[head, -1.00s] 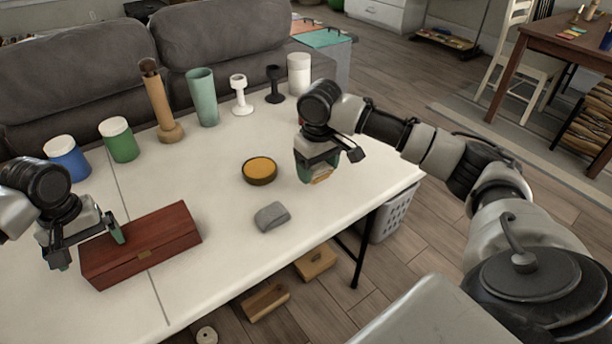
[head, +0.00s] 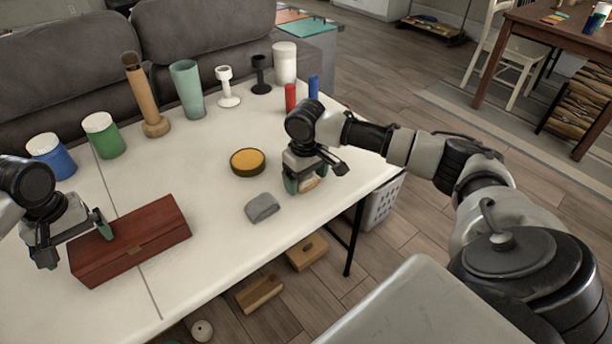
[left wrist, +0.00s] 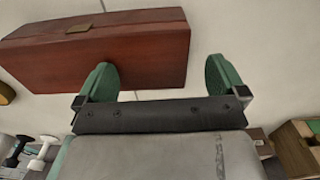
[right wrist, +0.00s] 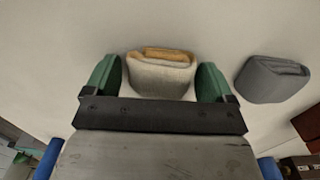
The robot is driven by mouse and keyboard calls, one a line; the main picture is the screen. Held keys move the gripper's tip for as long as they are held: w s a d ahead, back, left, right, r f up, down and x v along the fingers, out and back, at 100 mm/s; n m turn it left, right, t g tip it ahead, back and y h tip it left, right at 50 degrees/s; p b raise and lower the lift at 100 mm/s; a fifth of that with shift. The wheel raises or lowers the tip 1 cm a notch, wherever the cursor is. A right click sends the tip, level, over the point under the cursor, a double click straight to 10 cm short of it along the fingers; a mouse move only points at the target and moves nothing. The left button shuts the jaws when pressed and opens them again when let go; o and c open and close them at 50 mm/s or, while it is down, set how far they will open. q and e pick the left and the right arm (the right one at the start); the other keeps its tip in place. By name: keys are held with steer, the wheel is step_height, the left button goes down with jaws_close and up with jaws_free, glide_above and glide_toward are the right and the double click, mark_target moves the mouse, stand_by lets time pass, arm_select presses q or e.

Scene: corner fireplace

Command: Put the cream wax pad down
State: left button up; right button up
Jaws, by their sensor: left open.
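The cream wax pad (right wrist: 160,78) is a folded pad with a tan top, between the green fingers of my right gripper (right wrist: 159,80). The fingers lie close along its two sides and appear shut on it. In the head view the pad (head: 308,185) is low at the table's right front part, at or just above the top; I cannot tell whether it touches. My right gripper (head: 306,180) points down. My left gripper (head: 75,240) is open and empty by the front of the red-brown wooden box (head: 135,240), which also shows in the left wrist view (left wrist: 140,55).
A grey folded pad (head: 262,207) and a round yellow-topped tin (head: 248,162) lie left of the right gripper on the white table (head: 215,235). Jars, cups and stands line the back. A red cylinder (head: 290,97) and a blue cylinder (head: 314,87) stand behind my right arm.

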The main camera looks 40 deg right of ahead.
steer(key=shift+o, duration=0.6)
step_height(320, 180, up, 12)
steer(key=shift+r, duration=0.15)
steer(key=shift+o, duration=0.5)
steer(key=shift+s+a, duration=0.15)
steer(key=f, duration=1.2)
steer(key=shift+d+f, duration=0.15)
steer(key=shift+d, duration=0.05)
